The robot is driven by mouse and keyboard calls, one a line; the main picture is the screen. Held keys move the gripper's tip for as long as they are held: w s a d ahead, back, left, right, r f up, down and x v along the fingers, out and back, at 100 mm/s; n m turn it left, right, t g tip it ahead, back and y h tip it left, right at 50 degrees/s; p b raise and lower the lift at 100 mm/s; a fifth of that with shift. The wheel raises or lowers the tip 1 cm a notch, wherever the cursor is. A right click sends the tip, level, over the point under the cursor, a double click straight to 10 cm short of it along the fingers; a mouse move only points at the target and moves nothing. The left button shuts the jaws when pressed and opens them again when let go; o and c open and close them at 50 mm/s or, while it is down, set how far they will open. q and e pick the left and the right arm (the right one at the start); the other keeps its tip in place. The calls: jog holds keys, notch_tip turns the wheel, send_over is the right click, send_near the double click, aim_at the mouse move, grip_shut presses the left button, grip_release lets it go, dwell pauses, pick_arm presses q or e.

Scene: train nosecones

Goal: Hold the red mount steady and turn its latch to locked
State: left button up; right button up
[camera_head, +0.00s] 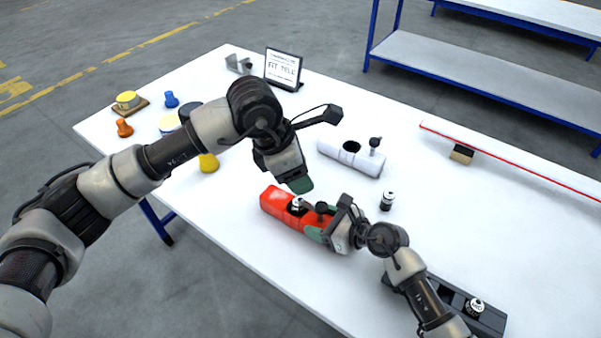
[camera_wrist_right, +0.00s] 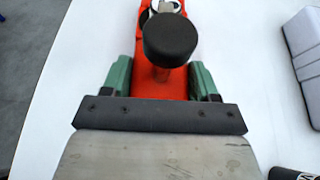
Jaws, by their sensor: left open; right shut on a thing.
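The red mount (camera_head: 276,203) lies on the white table, a long block with a silver-and-white round fitting (camera_head: 298,203) in its top. A black round knob (camera_wrist_right: 170,42) on a short stem, apparently the latch handle, stands up from it; its lock position cannot be read. My right gripper (camera_wrist_right: 160,82) is shut on the mount's near end, one green finger on each side. In the head view, my right gripper (camera_head: 322,224) partly hides that end. My left gripper (camera_head: 297,183) is open and empty, just above and behind the mount, apart from it.
A white mount (camera_head: 345,160) with a black knob stands behind, and a small black-and-white cylinder (camera_head: 387,201) stands right of the red mount. A black mount (camera_head: 490,318) lies at front right, partly under my right arm. A sign (camera_head: 283,68) and coloured knobs (camera_head: 125,128) are farther back.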

jog(key=o, duration=1.1)
